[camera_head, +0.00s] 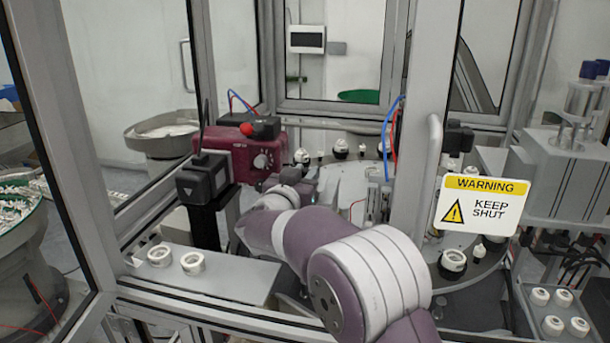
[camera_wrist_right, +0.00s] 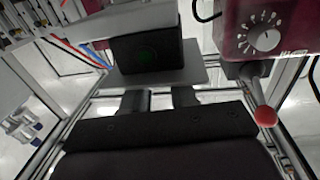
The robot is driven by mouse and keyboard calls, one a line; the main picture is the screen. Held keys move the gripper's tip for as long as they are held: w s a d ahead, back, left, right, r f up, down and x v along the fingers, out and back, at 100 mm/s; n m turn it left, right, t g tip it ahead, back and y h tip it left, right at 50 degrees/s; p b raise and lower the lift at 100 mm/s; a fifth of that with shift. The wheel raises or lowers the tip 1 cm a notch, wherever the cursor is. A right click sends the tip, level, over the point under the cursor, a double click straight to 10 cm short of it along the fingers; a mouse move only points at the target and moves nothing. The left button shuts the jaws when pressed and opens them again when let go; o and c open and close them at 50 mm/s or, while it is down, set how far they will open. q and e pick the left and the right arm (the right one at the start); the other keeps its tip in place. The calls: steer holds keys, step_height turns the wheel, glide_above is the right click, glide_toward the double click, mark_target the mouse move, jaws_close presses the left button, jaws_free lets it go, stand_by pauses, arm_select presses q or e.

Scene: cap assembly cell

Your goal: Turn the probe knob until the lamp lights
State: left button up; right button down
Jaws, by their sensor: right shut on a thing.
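My right gripper (camera_head: 303,178) reaches in through the open cell front, beside the maroon unit (camera_head: 238,152). In the wrist view its two fingers (camera_wrist_right: 160,99) stand a short way apart below a black block (camera_wrist_right: 130,60) and grey plate. They are shut on a small part that is largely hidden, apparently the probe knob. The maroon unit carries a white dial (camera_head: 262,161), outside the fingers, and a red ball lever (camera_head: 247,129). My left gripper is out of view.
A black box (camera_head: 203,179) on a post stands left of my arm. Two white rings (camera_head: 192,263) lie on the front ledge. A framed door post with a warning sign (camera_head: 480,204) stands close on the right. Blue and red tubes (camera_head: 388,140) hang behind.

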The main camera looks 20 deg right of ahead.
steer(key=shift+r, duration=0.1)
steer(key=shift+m+p, duration=0.3)
steer(key=shift+p, duration=0.35)
steer(key=m+g+h+p, duration=0.1)
steer(key=g+p, duration=0.1)
steer(key=m+g+h+p, duration=0.2)
steer(key=p, duration=0.1)
steer(key=m+g+h+p, duration=0.1)
steer(key=m+g+p, duration=0.1)
steer(key=g+p, duration=0.1)
steer(key=shift+w+a+r, duration=0.2)
steer(key=shift+w+a, duration=0.05)
steer(key=shift+w, duration=0.1)
steer(key=shift+w+f+m+g+h+p, duration=0.1)
steer(key=shift+m+g+h+p, duration=0.25)
steer(key=shift+m+g+p, duration=0.85)
steer(key=shift+w+f+m+g+h+p, duration=0.1)
steer(key=shift+m+g+h+p, duration=0.45)
steer(key=shift+g, duration=1.25)
steer(key=shift+m, duration=0.25)
steer(key=c, duration=0.9)
jaws_free()
steer(key=shift+a, duration=0.15)
